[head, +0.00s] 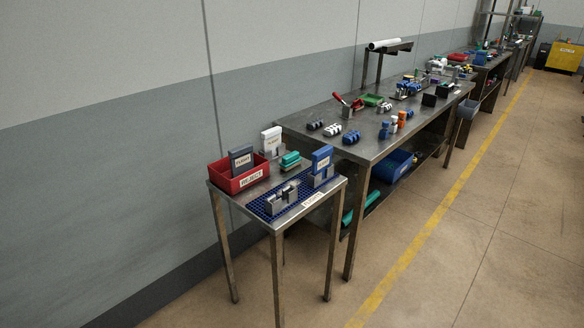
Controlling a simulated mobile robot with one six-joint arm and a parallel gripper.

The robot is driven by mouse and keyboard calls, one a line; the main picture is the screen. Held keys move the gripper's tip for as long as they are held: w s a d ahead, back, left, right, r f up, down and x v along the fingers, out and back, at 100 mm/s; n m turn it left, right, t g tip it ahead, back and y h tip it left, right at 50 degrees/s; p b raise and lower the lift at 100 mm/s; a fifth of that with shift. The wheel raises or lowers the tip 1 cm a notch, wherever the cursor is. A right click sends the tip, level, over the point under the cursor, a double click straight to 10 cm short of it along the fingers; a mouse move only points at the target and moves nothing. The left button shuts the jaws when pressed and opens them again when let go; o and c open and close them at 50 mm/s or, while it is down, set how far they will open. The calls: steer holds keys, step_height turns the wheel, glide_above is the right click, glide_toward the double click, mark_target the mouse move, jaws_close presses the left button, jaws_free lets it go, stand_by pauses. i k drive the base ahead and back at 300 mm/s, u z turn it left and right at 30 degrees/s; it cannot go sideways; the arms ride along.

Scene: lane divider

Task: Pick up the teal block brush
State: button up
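A small teal block brush (290,160) lies on the small metal side table (222,188), near its back middle. It sits between the red bin on its left and a blue-and-white boxed item in a metal holder on its right. A larger teal object (361,206) rests low on the under-shelf of the long workbench; what it is cannot be told. My gripper is not in view.
A red bin (238,183) labelled reject holds a grey box (241,158). A white box (271,140) stands behind. A blue mat (262,207) with metal holders (283,197) covers the front; a blue box (321,159) stands right. The long workbench (372,147) adjoins; floor in front is clear.

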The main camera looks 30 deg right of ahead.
mark_target(290, 162)
steer(key=z, duration=0.7)
steer(key=k, duration=0.15)
steer(key=u, duration=3.15)
steer(key=k, duration=0.2)
steer(key=u, duration=0.9)
steer(key=k, duration=1.55)
steer(key=z, duration=0.05)
